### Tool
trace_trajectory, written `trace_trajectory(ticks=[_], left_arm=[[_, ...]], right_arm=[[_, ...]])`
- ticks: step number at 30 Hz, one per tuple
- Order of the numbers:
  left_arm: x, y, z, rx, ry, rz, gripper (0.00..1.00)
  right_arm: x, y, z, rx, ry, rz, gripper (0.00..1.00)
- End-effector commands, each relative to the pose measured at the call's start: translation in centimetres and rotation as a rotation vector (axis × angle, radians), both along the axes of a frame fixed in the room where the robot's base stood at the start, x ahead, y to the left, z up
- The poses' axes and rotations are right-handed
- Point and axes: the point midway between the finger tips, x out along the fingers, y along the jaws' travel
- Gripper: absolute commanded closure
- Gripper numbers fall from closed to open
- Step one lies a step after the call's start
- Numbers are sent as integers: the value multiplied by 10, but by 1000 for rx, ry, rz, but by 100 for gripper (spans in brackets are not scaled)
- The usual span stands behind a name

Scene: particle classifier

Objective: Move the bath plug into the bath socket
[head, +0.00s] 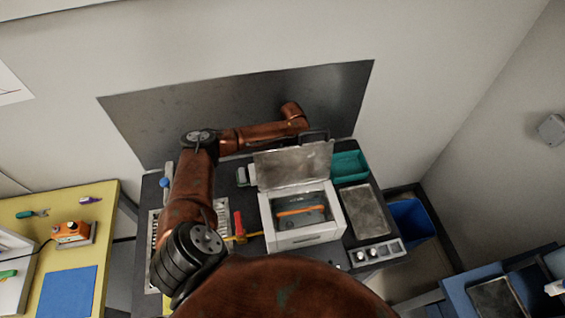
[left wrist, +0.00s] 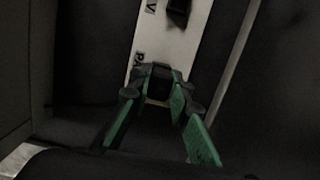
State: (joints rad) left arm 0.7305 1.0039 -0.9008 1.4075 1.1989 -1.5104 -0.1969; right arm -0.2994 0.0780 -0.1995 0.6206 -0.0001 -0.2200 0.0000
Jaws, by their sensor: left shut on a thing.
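In the left wrist view, my left gripper (left wrist: 160,80) has its dark, green-sided fingers drawn together on a small dark block (left wrist: 160,87), which seems to be the bath plug. They meet at the near end of a pale panel (left wrist: 150,45) with black letters, partly covered by the fingertips. Another black plug-like piece (left wrist: 178,12) stands farther up this panel. I cannot tell which part is the bath socket, nor whether the held plug touches the panel. In the head view my left arm reaches behind the raised lid, and the fingertips are hidden.
A white bath unit (head: 305,238) with its metal lid (head: 295,165) raised stands mid-bench, an orange bar (head: 302,211) inside. A teal bin (head: 349,165) and a flat metal tray (head: 364,211) are to its right. A grey back panel (head: 230,105) rises behind.

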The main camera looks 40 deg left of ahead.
Motion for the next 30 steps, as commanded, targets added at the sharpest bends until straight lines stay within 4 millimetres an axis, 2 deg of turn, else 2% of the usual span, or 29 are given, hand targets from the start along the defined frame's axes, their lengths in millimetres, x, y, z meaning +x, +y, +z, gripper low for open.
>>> trace_trajectory(ticks=[3,15,17,27,30], left_arm=[[0,0,0,-1,1,0,100],[0,0,5,-1,0,0,100],[1,0,12,-1,-2,0,100],[1,0,77,-1,-2,-1,100],[1,0,89,-1,-1,-1,100]], right_arm=[[0,0,0,0,0,0,100],[-1,-1,0,0,1,1,100],[-1,-1,0,-1,2,1,100],[-2,-3,-1,-4,3,2,100],[-2,-4,-1,-4,3,2,100]])
